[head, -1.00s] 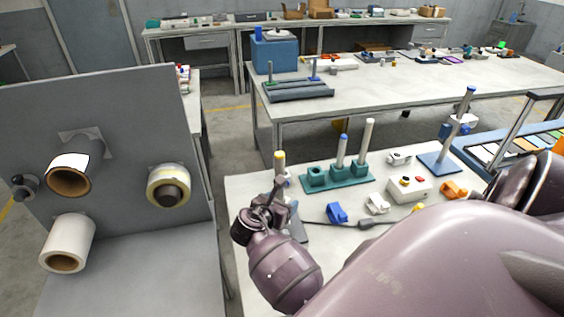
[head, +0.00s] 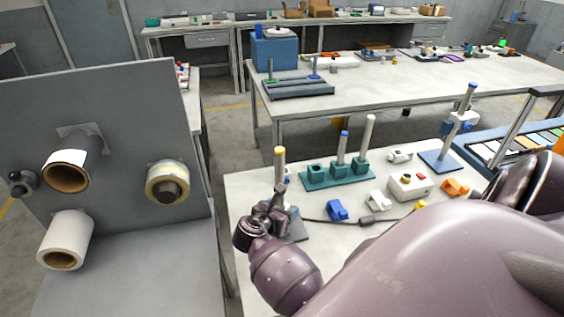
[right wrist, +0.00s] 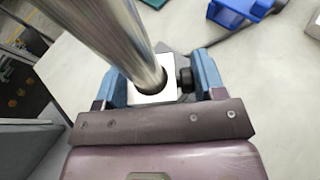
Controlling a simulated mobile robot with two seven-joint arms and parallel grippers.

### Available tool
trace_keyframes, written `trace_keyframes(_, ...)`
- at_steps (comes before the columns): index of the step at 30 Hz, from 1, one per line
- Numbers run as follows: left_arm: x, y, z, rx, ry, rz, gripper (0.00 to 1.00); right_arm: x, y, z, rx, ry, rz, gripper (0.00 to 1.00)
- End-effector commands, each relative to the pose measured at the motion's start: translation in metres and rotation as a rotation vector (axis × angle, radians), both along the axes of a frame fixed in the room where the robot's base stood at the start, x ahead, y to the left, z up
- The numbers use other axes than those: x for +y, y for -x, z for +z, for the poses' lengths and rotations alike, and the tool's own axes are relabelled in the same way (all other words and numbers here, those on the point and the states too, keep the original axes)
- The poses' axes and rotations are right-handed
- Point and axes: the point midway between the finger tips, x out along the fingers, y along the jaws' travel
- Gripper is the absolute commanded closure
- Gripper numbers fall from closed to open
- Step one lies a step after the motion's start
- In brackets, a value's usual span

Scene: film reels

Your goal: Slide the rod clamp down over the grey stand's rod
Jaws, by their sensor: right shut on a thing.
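The grey stand's rod (head: 280,166), with a yellow tip, stands upright near the front left of the near table. Part of its dark base (head: 299,226) shows beside my right gripper (head: 283,186). In the right wrist view my right gripper (right wrist: 153,86) has its blue fingers shut on the pale rod clamp (right wrist: 154,97), which has a black knob on its right. The metal rod (right wrist: 120,38) runs into the clamp's hole, so the clamp is around the rod. The gripper hides the clamp in the head view. My left gripper is not in view.
A teal stand block (head: 338,174) with two posts is behind and to the right. A blue clamp (head: 337,210), a white clamp (head: 377,200) and a control box (head: 408,187) lie to the right. A dark cable (head: 330,220) runs near the stand. A grey panel with rolls (head: 66,239) is at left.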

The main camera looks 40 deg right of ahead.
Motion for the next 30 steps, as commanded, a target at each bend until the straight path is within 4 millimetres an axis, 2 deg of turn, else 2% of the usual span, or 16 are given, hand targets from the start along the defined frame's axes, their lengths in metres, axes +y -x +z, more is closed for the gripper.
trace_keyframes(12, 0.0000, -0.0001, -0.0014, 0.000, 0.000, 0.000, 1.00, 0.0002, 0.0003, -0.0048, 0.000, -0.001, 0.000, 0.65)
trace_keyframes(13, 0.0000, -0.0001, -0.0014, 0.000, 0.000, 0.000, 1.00, 0.0001, 0.0004, -0.0049, 0.001, -0.002, 0.000, 0.33)
trace_keyframes(18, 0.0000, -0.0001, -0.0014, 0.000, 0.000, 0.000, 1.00, 0.0001, 0.0002, -0.0045, 0.000, -0.001, 0.000, 0.07)
trace_keyframes(30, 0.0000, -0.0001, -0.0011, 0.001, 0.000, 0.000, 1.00, 0.0000, 0.0001, -0.0041, 0.000, 0.000, 0.000, 0.07)
